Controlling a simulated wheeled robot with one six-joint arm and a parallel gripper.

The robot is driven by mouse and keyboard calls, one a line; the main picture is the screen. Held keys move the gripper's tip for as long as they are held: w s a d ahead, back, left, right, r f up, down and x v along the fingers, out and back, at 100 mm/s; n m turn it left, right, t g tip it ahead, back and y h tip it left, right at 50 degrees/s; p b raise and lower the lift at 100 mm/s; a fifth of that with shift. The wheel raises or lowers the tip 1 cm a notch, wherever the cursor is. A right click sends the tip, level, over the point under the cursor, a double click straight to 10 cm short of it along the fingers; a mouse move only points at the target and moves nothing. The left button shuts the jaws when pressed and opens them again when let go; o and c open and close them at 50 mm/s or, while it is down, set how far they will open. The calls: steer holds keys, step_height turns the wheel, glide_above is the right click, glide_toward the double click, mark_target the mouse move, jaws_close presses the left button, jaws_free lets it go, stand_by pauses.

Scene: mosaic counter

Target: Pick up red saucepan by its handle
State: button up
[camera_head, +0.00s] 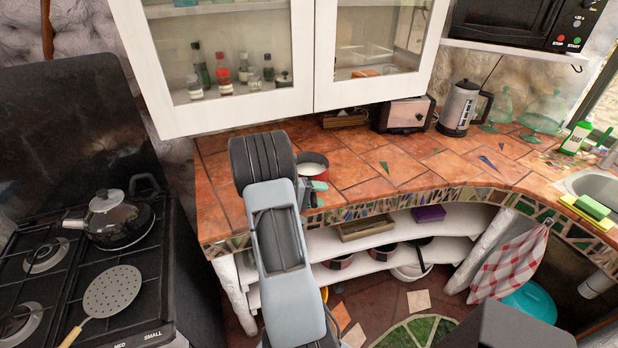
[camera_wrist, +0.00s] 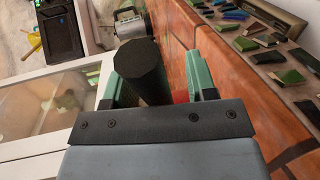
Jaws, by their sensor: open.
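The red saucepan (camera_head: 313,162) stands on the tiled counter, with its pale inside and part of its red side showing beside my arm in the head view. In the wrist view only a small red patch of the saucepan (camera_wrist: 180,96) shows behind the jaws. A thick black cylinder, which looks like its handle (camera_wrist: 143,62), points towards the wrist camera, nearer the left finger. My gripper (camera_wrist: 160,84) is open, with its green fingers on either side of the handle; contact cannot be told. In the head view my gripper (camera_head: 312,190) is mostly hidden by my arm.
A toaster (camera_head: 403,115), a kettle (camera_head: 462,108) and green glass covers stand farther right on the counter (camera_head: 370,175). A white wall cabinet (camera_head: 318,105) hangs above the back edge. The stove with a black kettle (camera_head: 118,218) is at left. Counter right of the saucepan is mostly clear.

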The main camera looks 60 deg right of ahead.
jaws_close()
stand_by(0.3)
stand_by(1.0)
steer(key=shift+r, duration=0.1)
